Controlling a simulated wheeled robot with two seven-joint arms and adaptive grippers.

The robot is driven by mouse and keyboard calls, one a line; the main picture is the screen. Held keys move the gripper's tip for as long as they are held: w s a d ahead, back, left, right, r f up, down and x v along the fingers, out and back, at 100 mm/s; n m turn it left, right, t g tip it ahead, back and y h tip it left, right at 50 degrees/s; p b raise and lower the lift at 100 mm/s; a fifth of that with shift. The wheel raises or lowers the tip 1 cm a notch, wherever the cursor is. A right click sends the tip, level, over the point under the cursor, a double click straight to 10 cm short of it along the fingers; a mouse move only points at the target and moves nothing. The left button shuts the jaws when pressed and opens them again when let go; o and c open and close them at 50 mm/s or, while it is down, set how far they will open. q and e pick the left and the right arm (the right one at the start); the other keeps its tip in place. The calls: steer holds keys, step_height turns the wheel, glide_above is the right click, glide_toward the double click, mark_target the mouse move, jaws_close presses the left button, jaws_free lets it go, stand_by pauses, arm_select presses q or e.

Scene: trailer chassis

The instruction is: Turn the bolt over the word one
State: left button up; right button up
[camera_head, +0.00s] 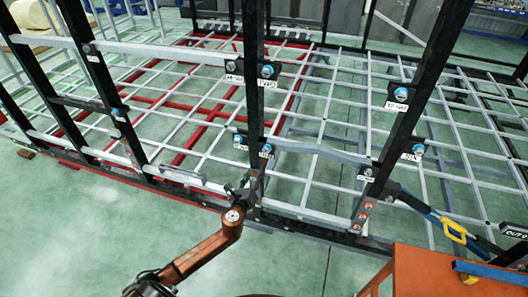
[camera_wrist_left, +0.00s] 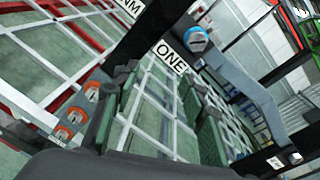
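In the left wrist view a blue-capped bolt (camera_wrist_left: 196,40) sits in a grey bracket, just above and right of a white label reading ONE (camera_wrist_left: 170,58). My left gripper (camera_wrist_left: 158,112) shows there with its fingers spread apart and nothing between them. The bolt is beyond the fingertips, apart from them. In the head view my left gripper (camera_head: 243,190) is close to the lower part of the middle black post (camera_head: 254,90). Blue bolts with small labels (camera_head: 266,150) sit on that post above the gripper; their words are too small to read there. My right gripper is not in view.
Black posts and white bars of the chassis frame (camera_head: 330,148) stand around the gripper. Orange-red bolts (camera_wrist_left: 72,117) line a dark beam beside it. An orange surface (camera_head: 445,272) and a blue bar with a yellow part (camera_head: 453,230) are at the lower right. Green floor is open in front.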

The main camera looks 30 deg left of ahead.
arm_select(q)
steer(key=m+t, duration=0.1)
steer(key=m, duration=0.1)
glide_toward(265, 151)
steer(key=w, duration=0.1)
steer(key=x, duration=0.7)
steer(key=shift+w+a, duration=0.15)
steer(key=shift+w, duration=0.05)
steer(key=shift+c, duration=0.7)
jaws_close()
